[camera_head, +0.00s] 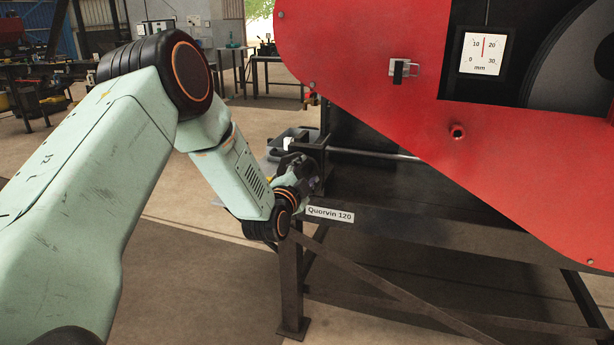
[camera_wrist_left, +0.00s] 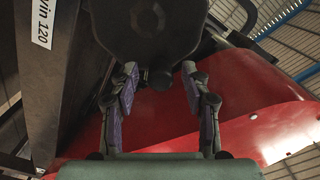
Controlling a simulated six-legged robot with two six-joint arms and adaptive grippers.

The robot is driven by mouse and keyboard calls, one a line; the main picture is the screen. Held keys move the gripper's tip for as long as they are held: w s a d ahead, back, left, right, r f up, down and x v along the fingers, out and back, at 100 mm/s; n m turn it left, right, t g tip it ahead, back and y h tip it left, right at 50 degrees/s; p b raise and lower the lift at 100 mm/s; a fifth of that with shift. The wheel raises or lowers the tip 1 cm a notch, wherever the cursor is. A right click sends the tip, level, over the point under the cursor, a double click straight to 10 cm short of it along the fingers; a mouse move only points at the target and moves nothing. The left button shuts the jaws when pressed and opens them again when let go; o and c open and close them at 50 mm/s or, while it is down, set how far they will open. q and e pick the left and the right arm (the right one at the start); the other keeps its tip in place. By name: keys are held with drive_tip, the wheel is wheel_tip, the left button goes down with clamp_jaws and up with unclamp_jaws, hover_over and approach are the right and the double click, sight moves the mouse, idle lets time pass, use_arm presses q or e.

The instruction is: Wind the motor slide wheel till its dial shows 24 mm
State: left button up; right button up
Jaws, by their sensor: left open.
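The dial (camera_head: 483,50) is a white plate marked 0 to 30 mm. Its red needle points straight up, between 10 and 20, at about 15. My left gripper (camera_head: 308,172) is at the end of the machine frame, beside the Quorvin 120 label. In the left wrist view my left gripper (camera_wrist_left: 160,85) is open, its two purple-padded fingers apart. A dark round part (camera_wrist_left: 150,25), perhaps the slide wheel, fills the top centre, with a small dark piece below it between the fingers. I cannot tell whether they touch. My right gripper is out of view.
The red guard (camera_head: 400,115) covers the machine above and right of the gripper. A metal rod (camera_head: 375,155) runs below it. The label (camera_head: 330,214) is on the dark frame (camera_head: 440,233).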

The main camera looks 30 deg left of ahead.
use_arm(q)
drive_tip(key=shift+w+a, duration=0.2)
drive_tip(key=shift+w, duration=0.5)
drive_tip(key=shift+c, duration=0.3)
clamp_jaws()
